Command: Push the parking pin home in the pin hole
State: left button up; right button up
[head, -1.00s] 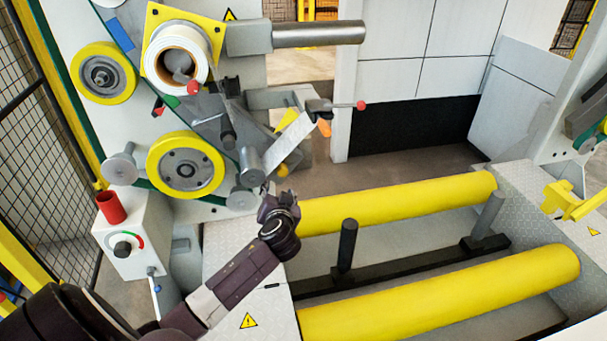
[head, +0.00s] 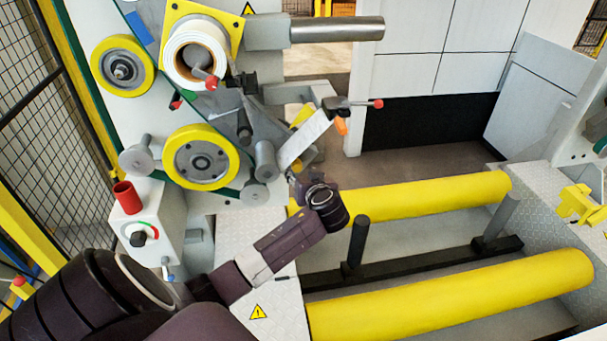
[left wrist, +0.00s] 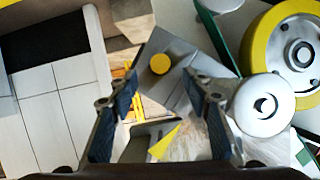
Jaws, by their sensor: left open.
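A round yellow knob (left wrist: 159,63), which I take for the parking pin's head, sits on a grey metal block (left wrist: 180,82) in the left wrist view. My left gripper (left wrist: 160,85) is open, with the knob framed between its two fingers and farther off than their tips. No contact with the knob shows. In the head view the left gripper (head: 303,184) is below the white strip on the machine's arm, and its fingers are hard to make out. The pin hole is not visible. My right gripper is not in view.
A yellow-rimmed wheel (head: 201,157) and a grey roller (head: 264,158) are left of the gripper. A lever with a red knob (head: 377,104) juts out above it. Yellow rollers (head: 440,196) and a dark upright post (head: 357,242) are to the right.

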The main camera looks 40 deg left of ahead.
aim_at(298, 167)
pick_arm(q)
jog(key=shift+p+x, duration=0.65)
jog(key=shift+x, duration=2.9)
jog(key=shift+c, duration=0.2)
grip_shut()
jog(key=shift+o, duration=0.2)
grip_release()
jog(key=v, duration=1.2)
